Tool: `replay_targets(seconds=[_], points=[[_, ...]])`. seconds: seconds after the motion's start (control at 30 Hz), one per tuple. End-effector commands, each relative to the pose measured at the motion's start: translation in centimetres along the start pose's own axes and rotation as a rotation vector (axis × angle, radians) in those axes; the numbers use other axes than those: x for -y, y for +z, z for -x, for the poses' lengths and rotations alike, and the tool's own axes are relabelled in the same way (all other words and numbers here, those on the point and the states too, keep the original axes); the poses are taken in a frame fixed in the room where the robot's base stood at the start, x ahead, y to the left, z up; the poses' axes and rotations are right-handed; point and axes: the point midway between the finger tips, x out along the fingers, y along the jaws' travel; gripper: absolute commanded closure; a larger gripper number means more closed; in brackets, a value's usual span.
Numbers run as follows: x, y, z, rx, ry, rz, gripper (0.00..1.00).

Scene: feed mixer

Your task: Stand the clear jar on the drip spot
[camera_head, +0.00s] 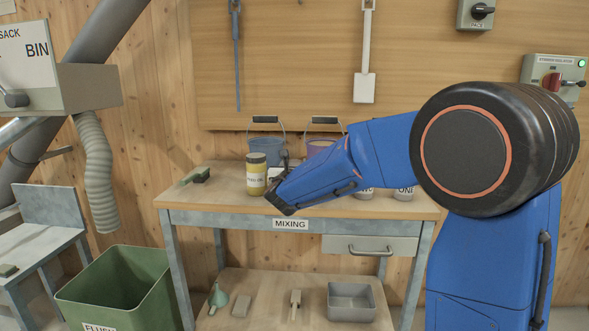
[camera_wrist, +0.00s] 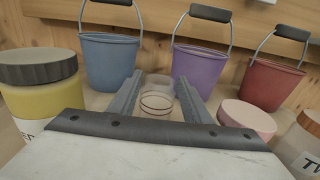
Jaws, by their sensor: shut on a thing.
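In the wrist view my gripper (camera_wrist: 160,98) has its two grey fingers on either side of a clear jar (camera_wrist: 157,104). It is shut on this see-through jar, whose round rings show between the fingers. I cannot tell whether the jar's base touches the bench. In the head view my gripper (camera_head: 281,178) is over the mixing bench (camera_head: 225,205), just right of the yellow jar, largely hidden by my blue arm. The clear jar cannot be made out there. I cannot make out the drip spot in either view.
A dark-lidded yellow jar (camera_wrist: 40,98) stands close left. Blue (camera_wrist: 108,62), purple (camera_wrist: 196,72) and red (camera_wrist: 268,82) buckets stand behind. A pink-lidded jar (camera_wrist: 247,118) and a labelled jar (camera_wrist: 304,148) are at right. A green brush (camera_head: 196,175) lies on the bench's left.

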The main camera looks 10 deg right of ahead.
Motion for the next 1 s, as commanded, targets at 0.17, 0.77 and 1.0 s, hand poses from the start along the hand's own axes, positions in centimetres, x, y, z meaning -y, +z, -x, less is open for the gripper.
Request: replay_targets(seconds=[0.17,0.77,1.0], points=[[0.01,-1.33,0.03,0.0,0.0,0.0,0.81],[0.0,-1.52,0.01,0.001,0.0,-0.001,0.37],[-0.05,-1.24,0.64,0.001,0.002,-0.001,0.37]])
